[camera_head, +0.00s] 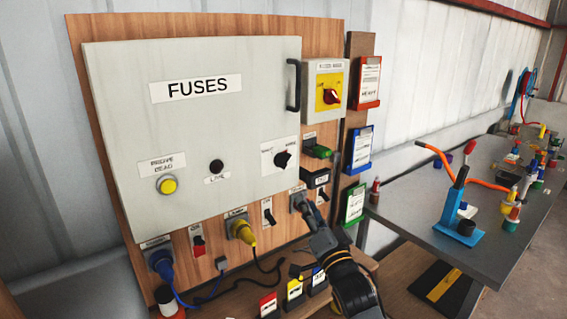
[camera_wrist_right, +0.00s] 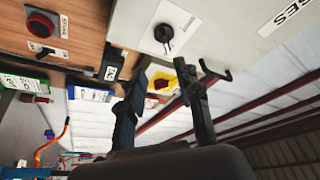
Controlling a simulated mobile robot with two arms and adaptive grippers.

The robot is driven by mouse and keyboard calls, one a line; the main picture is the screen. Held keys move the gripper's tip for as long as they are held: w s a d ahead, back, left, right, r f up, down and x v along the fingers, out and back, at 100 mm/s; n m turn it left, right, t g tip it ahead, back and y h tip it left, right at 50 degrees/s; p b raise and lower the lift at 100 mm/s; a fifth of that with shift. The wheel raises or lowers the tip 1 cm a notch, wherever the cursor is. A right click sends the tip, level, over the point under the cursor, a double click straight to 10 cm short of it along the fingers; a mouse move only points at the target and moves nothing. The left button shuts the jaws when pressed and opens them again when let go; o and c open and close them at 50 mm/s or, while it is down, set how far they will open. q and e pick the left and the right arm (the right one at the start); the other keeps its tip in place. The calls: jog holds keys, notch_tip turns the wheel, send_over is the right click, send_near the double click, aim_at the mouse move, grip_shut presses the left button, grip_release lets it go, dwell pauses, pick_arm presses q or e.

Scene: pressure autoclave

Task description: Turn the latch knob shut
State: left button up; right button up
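The grey fuse box door (camera_head: 220,110) carries a "FUSES" label and has a black handle (camera_head: 293,85) on its right edge. A black knob (camera_head: 282,159) on a white plate, which I take for the latch knob, sits at the door's lower right. It also shows in the right wrist view (camera_wrist_right: 164,33). I cannot tell whether the door is fully closed. My right gripper (camera_head: 308,205) is below the knob, in front of the panel's lower edge. In the right wrist view its two fingers (camera_wrist_right: 162,88) are apart with nothing between them. My left gripper is out of view.
A yellow isolator box (camera_head: 332,92) with a red knob is right of the door. A green connector (camera_head: 318,151), a yellow plug (camera_head: 241,230) and a blue plug (camera_head: 160,262) line the wooden panel. A grey table (camera_head: 420,215) with tools stands at right.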

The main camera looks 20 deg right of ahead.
aim_at(286, 165)
jog(key=p+x, duration=0.1)
jog(key=x, duration=0.3)
jog(key=p+x, duration=0.2)
jog(key=x, duration=0.2)
jog(key=r+p+x, duration=0.1)
jog(key=x, duration=0.3)
jog(key=shift+a, duration=0.15)
jog(key=shift+w+r+p, duration=0.15)
jog(key=shift+w+p, duration=0.15)
jog(key=shift+w, duration=0.4)
grip_shut()
